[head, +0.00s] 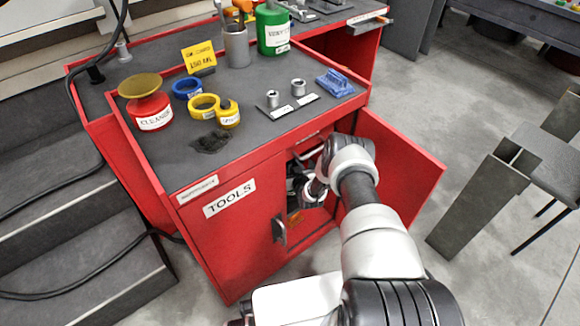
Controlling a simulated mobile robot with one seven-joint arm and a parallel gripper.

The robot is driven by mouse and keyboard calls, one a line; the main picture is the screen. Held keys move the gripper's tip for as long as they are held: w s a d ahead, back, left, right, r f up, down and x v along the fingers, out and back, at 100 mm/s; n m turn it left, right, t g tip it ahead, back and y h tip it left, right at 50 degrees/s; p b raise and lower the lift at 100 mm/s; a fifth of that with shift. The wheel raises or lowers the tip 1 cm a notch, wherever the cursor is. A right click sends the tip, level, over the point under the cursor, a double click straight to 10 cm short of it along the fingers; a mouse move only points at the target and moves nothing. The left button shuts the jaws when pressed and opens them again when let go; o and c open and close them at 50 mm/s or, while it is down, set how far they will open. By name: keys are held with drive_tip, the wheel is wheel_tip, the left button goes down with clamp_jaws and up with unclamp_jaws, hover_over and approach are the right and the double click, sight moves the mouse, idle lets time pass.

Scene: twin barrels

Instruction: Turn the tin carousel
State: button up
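I cannot make out a tin carousel for certain. The red cabinet (237,213) marked TOOLS has its right door (397,167) swung open. My arm (357,187) reaches past that door to the opening. My wrist is at the opening, and its front end merges with dark and silvery shapes (293,172) inside. I cannot tell which of these shapes are my gripper and which are contents. The fingertips are not clearly visible, and nor is anything between them. A small orange patch (295,217) shows low in the opening. My arm and the cabinet front hide most of the interior.
On the cabinet's dark top (250,135) stand a red CLEANER tin (151,112), blue (187,88) and yellow (205,105) tape rolls, metal sockets (298,87) and a green can (273,32). Grey steps (80,240) flank the left. A metal chair (540,158) stands right.

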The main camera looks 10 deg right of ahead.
drive_tip(key=p+v, duration=0.5)
drive_tip(key=v, duration=1.2)
drive_tip(key=shift+s, duration=0.2)
drive_tip(key=shift+a+r, duration=0.1)
drive_tip(key=shift+r, duration=0.05)
